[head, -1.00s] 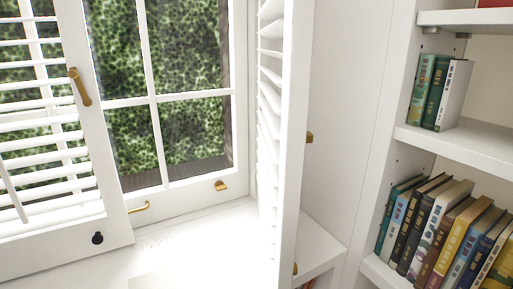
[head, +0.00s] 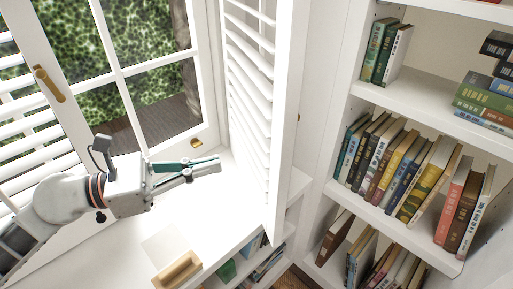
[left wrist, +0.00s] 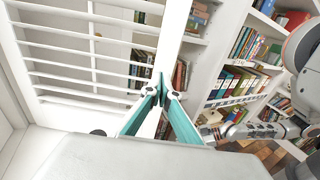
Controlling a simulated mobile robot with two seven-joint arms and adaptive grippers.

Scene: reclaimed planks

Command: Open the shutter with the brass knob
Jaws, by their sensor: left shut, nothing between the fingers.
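The right-hand louvred shutter (head: 250,90) stands swung out from the window, almost edge-on in the head view. A small brass piece, perhaps its knob (head: 299,117), shows at its right edge. The shutter's slats (left wrist: 80,72) also fill the upper left of the left wrist view. My left gripper (head: 218,163) is shut and empty, on the window side of the shutter and apparently a little short of it. In the left wrist view its closed teal fingertips (left wrist: 161,80) appear in front of the shutter's stile. Grey parts of my right arm (left wrist: 265,130) show at the right; its finger state is unclear.
A brass handle (head: 48,84) is at upper left. Bookshelves (head: 420,130) stand at the right. A wooden box (head: 177,271) sits on the white surface below my left gripper.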

